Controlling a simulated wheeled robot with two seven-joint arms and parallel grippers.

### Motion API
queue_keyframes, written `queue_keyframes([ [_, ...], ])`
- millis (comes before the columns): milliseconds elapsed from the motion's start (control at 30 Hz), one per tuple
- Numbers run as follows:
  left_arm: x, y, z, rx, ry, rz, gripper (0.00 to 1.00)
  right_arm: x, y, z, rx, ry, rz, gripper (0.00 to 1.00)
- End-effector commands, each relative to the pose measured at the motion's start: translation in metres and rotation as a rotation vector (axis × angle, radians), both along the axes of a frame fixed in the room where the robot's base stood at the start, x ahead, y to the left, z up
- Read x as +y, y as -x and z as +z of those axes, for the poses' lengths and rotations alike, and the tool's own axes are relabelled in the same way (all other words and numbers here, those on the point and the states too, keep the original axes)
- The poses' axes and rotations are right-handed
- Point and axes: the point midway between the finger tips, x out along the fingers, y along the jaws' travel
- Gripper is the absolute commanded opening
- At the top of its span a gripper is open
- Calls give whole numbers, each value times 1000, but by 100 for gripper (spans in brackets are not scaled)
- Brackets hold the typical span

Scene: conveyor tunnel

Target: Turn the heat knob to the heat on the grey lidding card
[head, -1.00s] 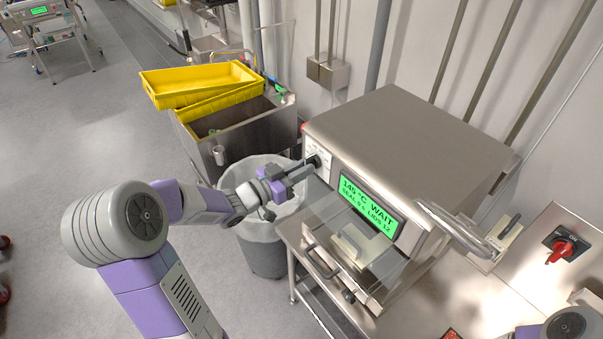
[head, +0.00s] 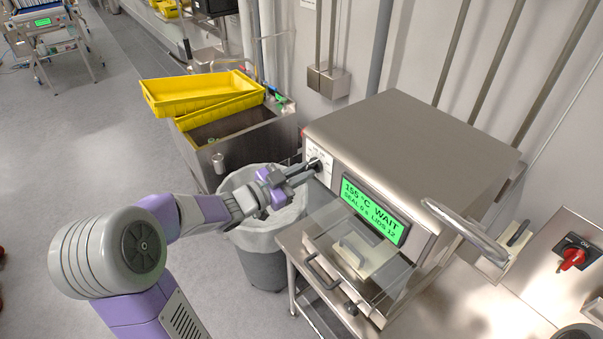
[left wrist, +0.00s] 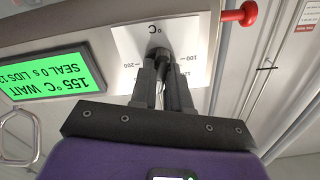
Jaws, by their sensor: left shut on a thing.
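The heat knob (left wrist: 160,54) is a small dark knob on a white scale plate (left wrist: 190,40) marked in °C, with 100 and 200 readable in the left wrist view. My left gripper (head: 306,168) is shut on the knob at the left end of the sealer's front. Its fingers (left wrist: 162,78) cover much of the knob, so its pointer is hidden. The green display (head: 372,211) reads 155 °C WAIT, with a seal time and lids line below; it also shows upside down in the left wrist view (left wrist: 45,72). I cannot make out a grey lidding card. My right gripper is not in view.
The steel sealer (head: 410,145) stands on a steel stand, with a clear guard and drawer at its front. A grey bin (head: 262,262) stands below my left forearm. Yellow trays (head: 200,92) rest behind it. A red switch (head: 572,258) is at the right.

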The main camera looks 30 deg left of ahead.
Motion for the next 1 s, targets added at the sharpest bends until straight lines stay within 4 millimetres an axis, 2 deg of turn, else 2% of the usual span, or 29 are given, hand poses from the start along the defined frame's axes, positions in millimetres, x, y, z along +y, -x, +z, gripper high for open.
queue_keyframes([
  [100,0,0,1,0,0,1,0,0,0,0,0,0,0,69],
  [133,0,0,1,0,0,1,19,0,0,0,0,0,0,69],
  [300,0,0,0,0,1,1,42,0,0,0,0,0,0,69],
  [633,3,5,0,2,0,3,42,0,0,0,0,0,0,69],
  [1000,25,57,0,0,-1,3,42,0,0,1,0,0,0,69],
])
